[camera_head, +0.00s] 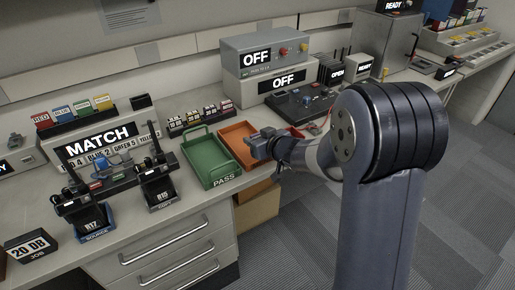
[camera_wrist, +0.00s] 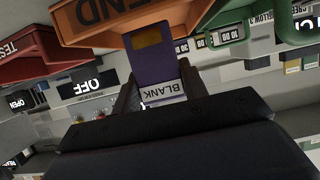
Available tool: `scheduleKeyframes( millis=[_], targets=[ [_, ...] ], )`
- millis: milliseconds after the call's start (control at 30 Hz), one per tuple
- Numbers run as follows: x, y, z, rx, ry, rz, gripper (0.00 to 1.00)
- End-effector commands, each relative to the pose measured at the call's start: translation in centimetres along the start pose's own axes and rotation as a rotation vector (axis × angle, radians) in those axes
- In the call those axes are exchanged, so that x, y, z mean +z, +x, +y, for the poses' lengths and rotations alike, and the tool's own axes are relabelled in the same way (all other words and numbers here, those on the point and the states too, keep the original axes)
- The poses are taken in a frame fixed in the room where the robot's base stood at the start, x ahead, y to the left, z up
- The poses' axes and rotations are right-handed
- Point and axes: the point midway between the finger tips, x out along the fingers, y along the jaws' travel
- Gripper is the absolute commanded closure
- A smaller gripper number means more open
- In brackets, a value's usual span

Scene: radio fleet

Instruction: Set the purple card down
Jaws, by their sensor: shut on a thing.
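The purple card (camera_wrist: 157,62) shows in the wrist view, with a yellow patch and a white end label that reads BLANK upside down. My gripper (camera_wrist: 160,88) is shut on its label end. The card's far end overlaps an orange tray (camera_wrist: 98,27) in that view; I cannot tell whether it touches. In the head view my gripper (camera_head: 262,146) is at the right part of the orange tray (camera_head: 231,134), near its rim. I cannot make out the card in the head view.
A green tray marked PASS (camera_head: 224,181) stands left of the orange one. A red tray (camera_wrist: 25,50) is beside the orange tray in the wrist view. Radios in stands (camera_head: 158,180) are farther left. Grey boxes marked OFF (camera_head: 232,90) stand behind.

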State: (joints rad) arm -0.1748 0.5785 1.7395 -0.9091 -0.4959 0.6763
Motion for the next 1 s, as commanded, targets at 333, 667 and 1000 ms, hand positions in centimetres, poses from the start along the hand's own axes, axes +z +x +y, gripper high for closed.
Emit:
scheduleKeyframes(
  millis=[333, 667, 1000],
  targets=[
    [1.9, 0.8, 0.0, 0.0, 0.0, 0.001, 0.8],
    [2.2, 0.9, 0.0, 0.0, 0.0, 0.001, 0.51],
    [2.2, 0.9, 0.0, 0.0, 0.0, 0.001, 0.37]
  ],
)
